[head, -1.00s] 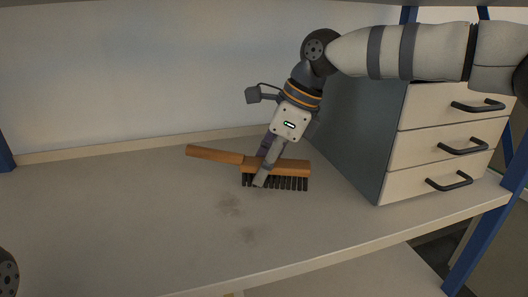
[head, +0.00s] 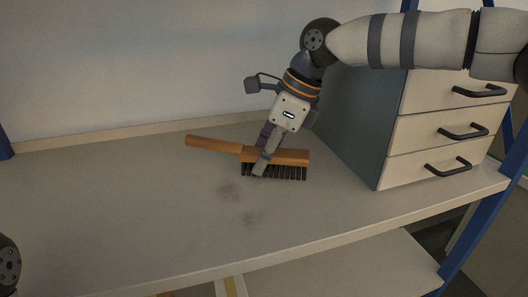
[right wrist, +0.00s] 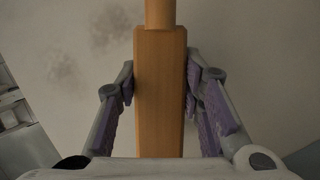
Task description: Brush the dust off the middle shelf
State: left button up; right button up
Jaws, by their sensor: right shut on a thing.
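A brush with a wooden handle and dark bristles (head: 289,158) is over the middle shelf (head: 120,220), bristles down. I cannot tell whether the bristles touch the board. My right gripper (head: 263,160) is shut on the brush's wooden block from above. In the right wrist view the block (right wrist: 160,90) sits between the purple finger pads. Two dust patches, an upper one (head: 229,192) and a lower one (head: 249,217), lie on the shelf in front of the brush. They also show at the upper left in the right wrist view (right wrist: 65,68). My left gripper is not in view.
A drawer cabinet (head: 360,125) with three black-handled drawers stands on the shelf at the right. A blue post (head: 485,225) rises at the right front corner. A pale wall closes the back. The shelf's left side is clear.

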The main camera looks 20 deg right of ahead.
jog(key=shift+f, duration=0.65)
